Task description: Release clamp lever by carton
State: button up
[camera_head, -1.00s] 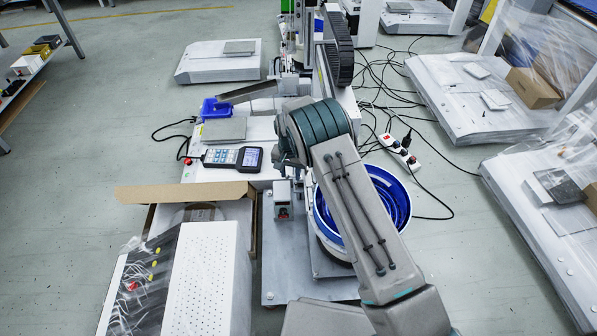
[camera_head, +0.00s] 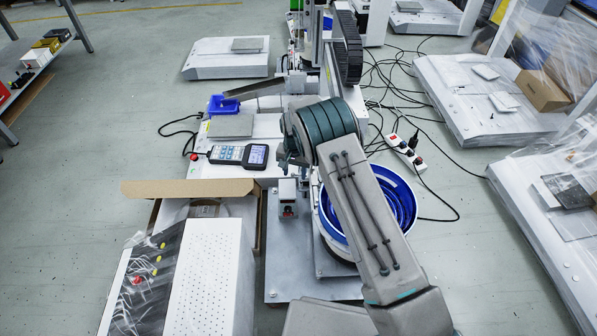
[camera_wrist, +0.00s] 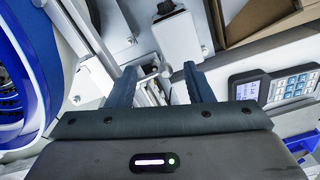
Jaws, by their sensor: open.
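In the wrist view, a small metallic lever with a rounded end (camera_wrist: 163,70) shows between the fingertips; it looks like the clamp lever. My gripper (camera_wrist: 160,76) is open, with one dark finger on each side of it. I cannot tell whether either finger touches it. Behind it is a pale box-shaped block (camera_wrist: 177,38) with a dark knob. The open carton (camera_wrist: 262,14) is at the top right there, and in the head view its brown flap (camera_head: 190,189) shows left of my arm. In the head view my arm mostly hides the gripper and lever.
A blue round bowl feeder (camera_head: 400,200) stands right of the small block (camera_head: 287,192). A handheld controller (camera_head: 238,155) lies on the white machine bed. A white perforated box (camera_head: 208,275) stands in front of the carton. Cables cover the floor at right.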

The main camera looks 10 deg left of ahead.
notch_tip(320, 180, up, 14)
jog(key=p, duration=0.4)
jog(key=shift+f, duration=0.2)
jog(key=s+d+r+p, duration=0.2)
jog(key=d+r+p, duration=0.35)
jog(key=r, duration=0.55)
jog(key=s+d+r+t+p, duration=0.1)
jog(key=s+d+r+p, duration=0.4)
jog(key=r, duration=0.6)
jog(key=d+r+p, duration=0.4)
jog(key=d+r, duration=0.2)
jog(key=r, duration=0.6)
jog(key=s+d+r+t+p, duration=0.1)
jog(key=s+d+r+p, duration=0.6)
jog(key=s+r, duration=0.3)
jog(key=s+d+r+p, duration=0.7)
jog(key=s+r, duration=0.4)
jog(key=s, duration=0.4)
jog(key=shift+d+n+t+p, duration=0.3)
jog(key=shift+d+t+p, duration=0.1)
jog(key=shift+p, duration=0.45)
